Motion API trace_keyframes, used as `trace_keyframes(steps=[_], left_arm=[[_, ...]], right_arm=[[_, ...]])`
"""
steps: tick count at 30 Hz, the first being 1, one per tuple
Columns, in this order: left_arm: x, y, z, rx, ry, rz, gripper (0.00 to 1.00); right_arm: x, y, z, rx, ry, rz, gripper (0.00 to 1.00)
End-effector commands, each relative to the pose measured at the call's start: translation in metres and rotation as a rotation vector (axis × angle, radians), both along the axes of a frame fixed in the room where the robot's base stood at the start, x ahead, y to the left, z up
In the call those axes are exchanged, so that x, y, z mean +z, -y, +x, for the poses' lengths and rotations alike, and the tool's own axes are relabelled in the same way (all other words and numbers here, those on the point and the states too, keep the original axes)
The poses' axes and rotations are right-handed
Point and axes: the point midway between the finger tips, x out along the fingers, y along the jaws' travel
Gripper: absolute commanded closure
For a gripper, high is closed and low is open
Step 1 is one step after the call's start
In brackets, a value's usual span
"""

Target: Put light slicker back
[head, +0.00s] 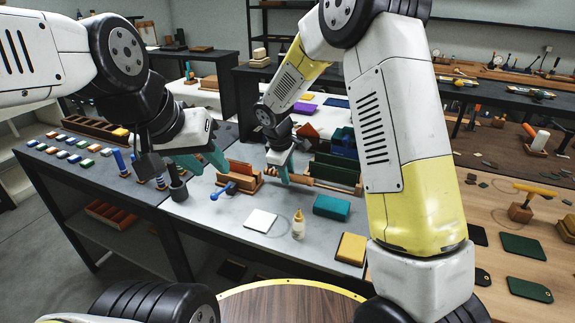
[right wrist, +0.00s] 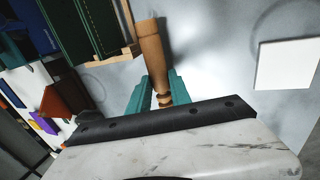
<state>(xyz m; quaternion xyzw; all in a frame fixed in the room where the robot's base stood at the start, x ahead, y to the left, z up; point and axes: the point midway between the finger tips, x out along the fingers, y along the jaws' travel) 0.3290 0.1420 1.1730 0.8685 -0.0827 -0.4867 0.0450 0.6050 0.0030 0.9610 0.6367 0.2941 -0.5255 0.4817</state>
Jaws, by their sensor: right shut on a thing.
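The light wooden slicker (right wrist: 150,45) is a turned, pale brown stick. In the right wrist view its grooved end lies between the teal fingers of my right gripper (right wrist: 160,95), which is shut on it. In the head view my right gripper (head: 281,172) is low over the grey worktop, left of the green panels, and the slicker (head: 325,186) points right along their front. My left gripper (head: 203,160) has its teal fingers apart, with nothing seen between them, above the worktop near the dark cup. Whether the slicker touches the worktop is unclear.
A rack with green panels (head: 335,167) stands close behind the slicker. A wooden block with a blue-handled tool (head: 228,189), a dark cup (head: 178,190), a white tile (head: 261,220), a glue bottle (head: 298,226) and a teal block (head: 332,207) are nearby.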

Motion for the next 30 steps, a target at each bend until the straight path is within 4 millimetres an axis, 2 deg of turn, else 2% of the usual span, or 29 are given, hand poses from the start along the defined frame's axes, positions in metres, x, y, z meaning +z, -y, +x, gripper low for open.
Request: trace_keyframes(steps=[23,24,26,30], left_arm=[[0.0,0.0,0.0,0.0,0.0,0.0,0.64],[0.0,0.0,0.0,0.0,0.0,0.0,0.64],[0.0,0.0,0.0,0.0,0.0,0.0,0.64],[0.0,0.0,0.0,0.0,0.0,0.0,0.64]], right_arm=[[-0.015,0.0,0.0,-0.001,0.001,0.0,1.0],[-0.015,0.0,0.0,-0.001,0.0,0.0,0.68],[-0.015,0.0,0.0,-0.001,0.0,0.0,0.56],[-0.015,0.0,0.0,-0.001,0.001,0.0,0.54]])
